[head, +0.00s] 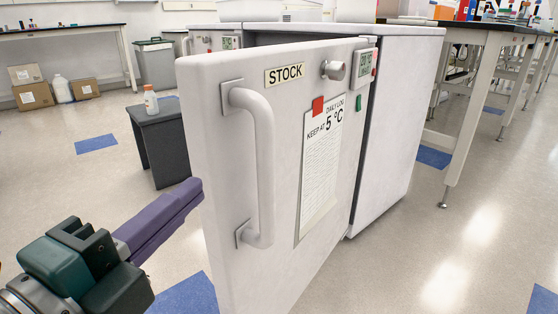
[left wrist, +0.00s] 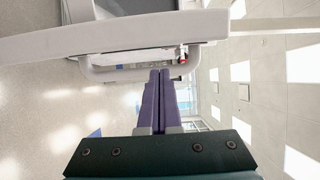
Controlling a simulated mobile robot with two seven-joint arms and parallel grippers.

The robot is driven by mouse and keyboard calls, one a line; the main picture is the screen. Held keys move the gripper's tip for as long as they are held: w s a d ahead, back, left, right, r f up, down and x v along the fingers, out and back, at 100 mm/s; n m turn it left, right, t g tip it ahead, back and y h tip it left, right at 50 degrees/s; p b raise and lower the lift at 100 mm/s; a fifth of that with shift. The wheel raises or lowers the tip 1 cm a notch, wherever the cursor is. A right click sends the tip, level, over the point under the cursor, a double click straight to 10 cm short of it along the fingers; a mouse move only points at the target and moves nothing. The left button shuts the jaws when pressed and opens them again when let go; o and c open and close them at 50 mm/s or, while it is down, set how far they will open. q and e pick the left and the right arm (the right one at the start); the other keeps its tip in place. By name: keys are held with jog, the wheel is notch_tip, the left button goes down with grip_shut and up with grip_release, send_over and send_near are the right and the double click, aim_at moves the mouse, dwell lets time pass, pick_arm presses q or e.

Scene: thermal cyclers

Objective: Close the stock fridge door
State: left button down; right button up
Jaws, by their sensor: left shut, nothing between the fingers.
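The stock fridge door (head: 285,215) stands open, swung out from the white fridge body (head: 402,120). Its front carries a "STOCK" label, a vertical white handle (head: 264,165) and a posted log sheet. My left gripper (head: 199,188) is shut and empty, its purple fingers pointing at the door's free left edge. In the left wrist view the shut fingers (left wrist: 160,74) reach toward the door (left wrist: 110,35) and its handle (left wrist: 125,74). I cannot tell whether the fingertips touch the door. My right gripper is out of view.
A dark stool (head: 160,140) with a small bottle (head: 151,101) stands behind the door's free edge. A lab bench (head: 468,120) stands to the right of the fridge. A grey bin (head: 155,65) and boxes lie far left. Floor beside the door is clear.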

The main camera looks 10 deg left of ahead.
aim_at(225, 161)
pick_arm(q)
jog(key=w, duration=0.3)
jog(key=w+d, duration=0.1)
jog(key=w, duration=0.1)
jog(key=w+b, duration=0.1)
jog(key=w, duration=0.2)
jog(key=shift+w+d, duration=0.15)
jog(key=shift+w, duration=0.15)
